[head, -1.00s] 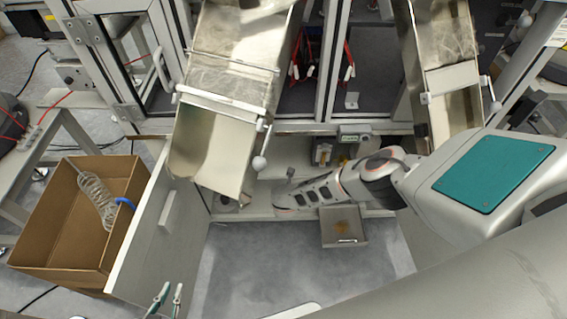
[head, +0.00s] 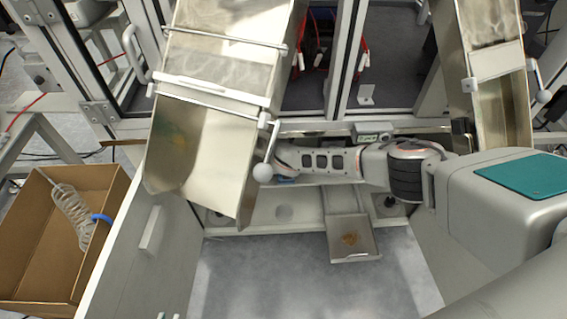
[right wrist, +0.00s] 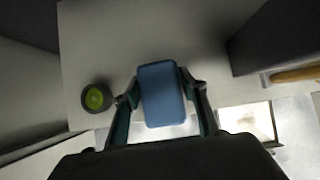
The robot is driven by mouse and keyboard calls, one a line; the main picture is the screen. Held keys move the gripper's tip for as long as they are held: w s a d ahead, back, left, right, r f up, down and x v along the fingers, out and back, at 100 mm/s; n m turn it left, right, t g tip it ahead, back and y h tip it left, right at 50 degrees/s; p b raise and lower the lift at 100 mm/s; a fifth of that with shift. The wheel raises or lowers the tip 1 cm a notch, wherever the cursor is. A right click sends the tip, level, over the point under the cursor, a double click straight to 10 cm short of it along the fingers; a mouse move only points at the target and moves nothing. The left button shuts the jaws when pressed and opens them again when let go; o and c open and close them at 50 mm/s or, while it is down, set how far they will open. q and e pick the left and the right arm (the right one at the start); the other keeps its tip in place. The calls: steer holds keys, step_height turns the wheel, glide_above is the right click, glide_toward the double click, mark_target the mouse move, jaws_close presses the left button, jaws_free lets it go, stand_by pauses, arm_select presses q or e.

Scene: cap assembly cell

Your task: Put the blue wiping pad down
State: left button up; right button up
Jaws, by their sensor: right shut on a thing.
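The blue wiping pad (right wrist: 161,95) is gripped between the two fingers of my right gripper (right wrist: 160,92) in the right wrist view, over a pale surface. In the head view my right arm reaches in from the right, under the left chute, and only a sliver of blue (head: 287,180) shows beneath its end. I cannot tell whether the pad touches the surface.
A round black item with a green centre (right wrist: 95,98) stands left of the pad. A small metal tray (head: 368,243) holds brown bits. The left metal chute (head: 205,150) hangs over the work shelf (head: 260,212). A cardboard box (head: 35,245) with a coiled hose stands at left.

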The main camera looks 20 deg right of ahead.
steer(key=shift+x, duration=0.8)
steer(key=shift+w+d+r+b, duration=0.15)
steer(key=shift+w+d+b, duration=0.05)
steer(key=shift+w+b, duration=0.1)
steer(key=shift+w+r, duration=0.1)
steer(key=shift+r, duration=0.3)
steer(key=shift+f, duration=0.3)
steer(key=o, duration=1.5)
steer(key=shift+c, duration=0.2)
arm_select(q)
steer(key=shift+w+d+r+h, duration=0.2)
steer(key=shift+d+h, duration=0.1)
steer(key=shift+d, duration=0.25)
steer(key=shift+f, duration=0.15)
